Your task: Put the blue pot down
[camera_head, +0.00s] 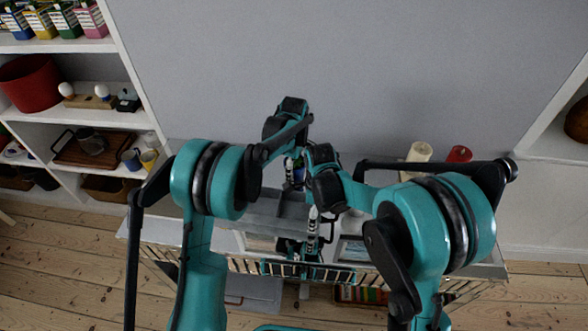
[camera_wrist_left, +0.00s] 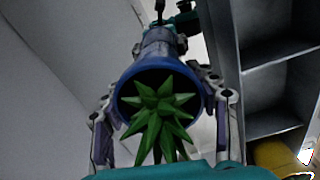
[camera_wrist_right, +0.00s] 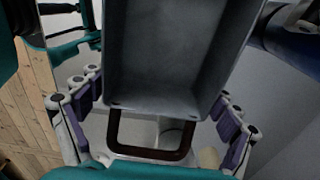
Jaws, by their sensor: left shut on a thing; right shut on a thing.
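The blue pot (camera_wrist_left: 158,63) holds a spiky green plant (camera_wrist_left: 160,115) and sits between the fingers of my left gripper (camera_head: 296,168) in the left wrist view. That gripper is shut on it. In the head view the pot is mostly hidden by my arms, close to the far side of the table. I cannot tell whether its base touches a surface.
The compartmented grey tray (camera_head: 262,207) lies on the table below my arms. A cream candle (camera_head: 418,155) and a red candle (camera_head: 459,154) stand at the table's back right. The wall is close behind. Shelves with a red bin (camera_head: 30,84) stand at the left.

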